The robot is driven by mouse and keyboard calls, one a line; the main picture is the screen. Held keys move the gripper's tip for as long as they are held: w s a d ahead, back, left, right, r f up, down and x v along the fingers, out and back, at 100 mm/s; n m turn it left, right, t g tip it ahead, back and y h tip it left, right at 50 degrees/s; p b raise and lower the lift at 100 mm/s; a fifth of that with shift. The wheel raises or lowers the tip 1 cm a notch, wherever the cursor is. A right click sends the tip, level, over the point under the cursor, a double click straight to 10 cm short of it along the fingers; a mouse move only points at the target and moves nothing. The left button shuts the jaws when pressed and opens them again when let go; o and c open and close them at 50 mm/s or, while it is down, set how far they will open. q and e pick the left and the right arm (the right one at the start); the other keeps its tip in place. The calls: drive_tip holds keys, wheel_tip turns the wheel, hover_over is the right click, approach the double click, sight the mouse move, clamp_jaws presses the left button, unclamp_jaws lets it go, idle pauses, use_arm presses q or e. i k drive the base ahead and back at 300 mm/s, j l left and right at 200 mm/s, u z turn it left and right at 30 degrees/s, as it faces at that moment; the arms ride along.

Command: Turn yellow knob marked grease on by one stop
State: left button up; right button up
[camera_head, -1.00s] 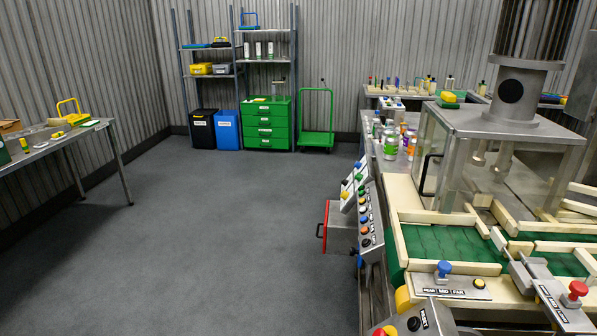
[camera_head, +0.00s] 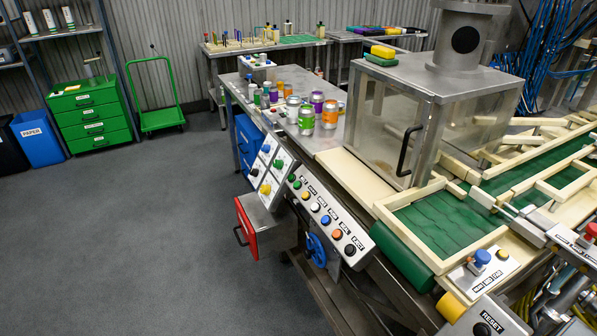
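A yellow knob (camera_head: 265,188) sits on one of the small tilted grey panels (camera_head: 273,195) on the machine's near left side. Its label is too small to read, so I cannot confirm the word grease or its stop position. Neither of my grippers shows in the head view.
A sloped button panel (camera_head: 327,219) lies right of the knobs, with a blue handwheel (camera_head: 316,250) below. A red-fronted drawer (camera_head: 247,227) juts out under the knobs. Cans (camera_head: 306,118) stand on the table behind. The grey floor (camera_head: 140,240) at left is clear.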

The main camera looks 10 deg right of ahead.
sight(266, 189)
drive_tip(key=i+j+z, duration=1.1)
drive_tip(key=j, duration=0.35)
drive_tip(key=i+j+z, duration=0.1)
drive_tip(key=j+z, duration=0.25)
drive_tip(key=j, duration=0.25)
drive_tip(key=i+j+z, duration=0.15)
drive_tip(key=j+z, duration=0.2)
drive_tip(key=j, duration=0.3)
drive_tip(key=j+z, duration=0.4)
drive_tip(key=j, duration=0.3)
drive_tip(key=j+z, duration=0.35)
drive_tip(key=j, duration=0.35)
drive_tip(key=k, duration=0.05)
